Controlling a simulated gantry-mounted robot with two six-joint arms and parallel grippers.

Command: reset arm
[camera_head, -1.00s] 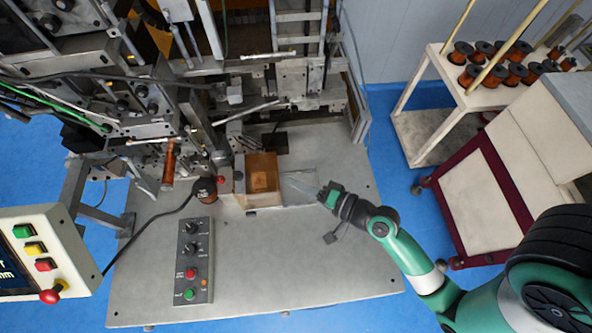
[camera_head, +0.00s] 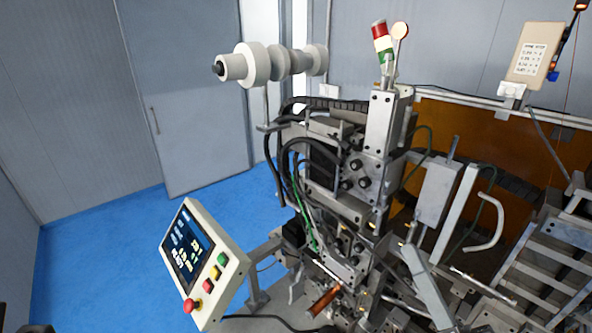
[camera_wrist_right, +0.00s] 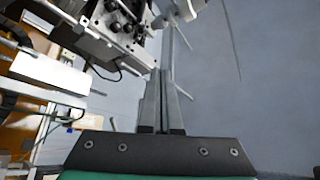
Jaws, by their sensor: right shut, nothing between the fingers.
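My right gripper (camera_wrist_right: 160,76) shows in the right wrist view. Its two long grey fingers are together, shut with nothing between them, and they point up the picture. They appear clear of everything around them, with a grey wall behind. In the head view I do not see the right gripper. My left gripper is not in view. The coil winder (camera_head: 385,120) stands in the middle and right of the head view, and part of the machinery (camera_wrist_right: 112,28) shows at the top of the right wrist view.
A control panel (camera_head: 232,262) with a screen, coloured buttons and a red knob stands left of the machine. A copper-coloured coil (camera_head: 324,301) shows at the bottom. A grey door (camera_head: 185,90) is behind. The blue floor (camera_head: 110,245) at left is clear.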

